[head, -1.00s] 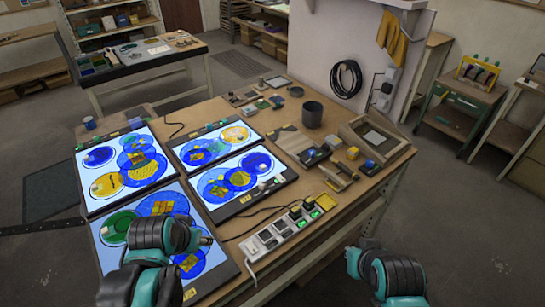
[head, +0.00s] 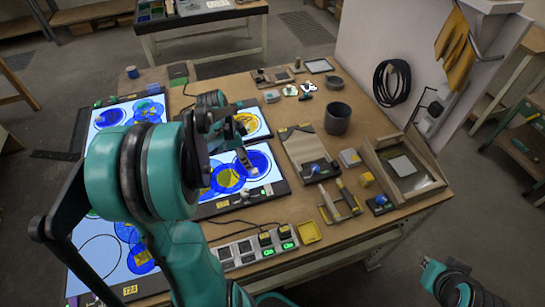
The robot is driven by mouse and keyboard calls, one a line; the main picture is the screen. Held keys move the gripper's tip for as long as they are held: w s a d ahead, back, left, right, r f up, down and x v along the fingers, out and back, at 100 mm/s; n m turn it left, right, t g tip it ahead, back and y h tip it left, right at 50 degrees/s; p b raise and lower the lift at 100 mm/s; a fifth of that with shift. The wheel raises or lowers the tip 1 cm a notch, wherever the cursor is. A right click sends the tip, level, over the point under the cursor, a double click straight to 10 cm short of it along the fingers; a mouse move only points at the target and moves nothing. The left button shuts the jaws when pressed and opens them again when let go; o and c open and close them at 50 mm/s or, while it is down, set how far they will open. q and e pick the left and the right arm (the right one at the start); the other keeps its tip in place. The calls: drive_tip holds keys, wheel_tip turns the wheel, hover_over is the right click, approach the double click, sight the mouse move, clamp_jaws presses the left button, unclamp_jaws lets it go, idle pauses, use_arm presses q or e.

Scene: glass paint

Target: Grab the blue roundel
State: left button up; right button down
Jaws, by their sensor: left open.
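Several blue roundels lie on the lit panels. One plain blue roundel (head: 263,164) is on the right-hand panel, just right of my left gripper's lower finger. Another blue roundel (head: 108,118) is on the left panel, left of my arm. My left gripper (head: 243,136) is open over the right-hand panel, its fingers spread and nothing seen between them. I cannot tell its height above the glass. My left arm hides much of the panels.
A power strip (head: 235,253) and yellow tray (head: 309,232) lie at the table's front. A dark cup (head: 337,119), a wooden frame (head: 372,158) and small tools stand to the right. A wall with a coiled cable (head: 392,84) bounds the table's right rear.

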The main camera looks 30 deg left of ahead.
sight(254, 170)
use_arm(q)
drive_tip(key=shift+b+x, duration=0.35)
drive_tip(key=shift+x, duration=0.65)
drive_tip(key=shift+f, duration=0.4)
drive_tip(key=b+x, duration=0.1)
drive_tip(key=x, duration=0.1)
drive_tip(key=b+x, duration=0.1)
drive_tip(key=x, duration=0.2)
drive_tip(key=shift+w+d+r, duration=0.1)
drive_tip(key=shift+w+d, duration=0.05)
drive_tip(key=shift+d, duration=0.05)
drive_tip(key=shift+r, duration=0.1)
clamp_jaws()
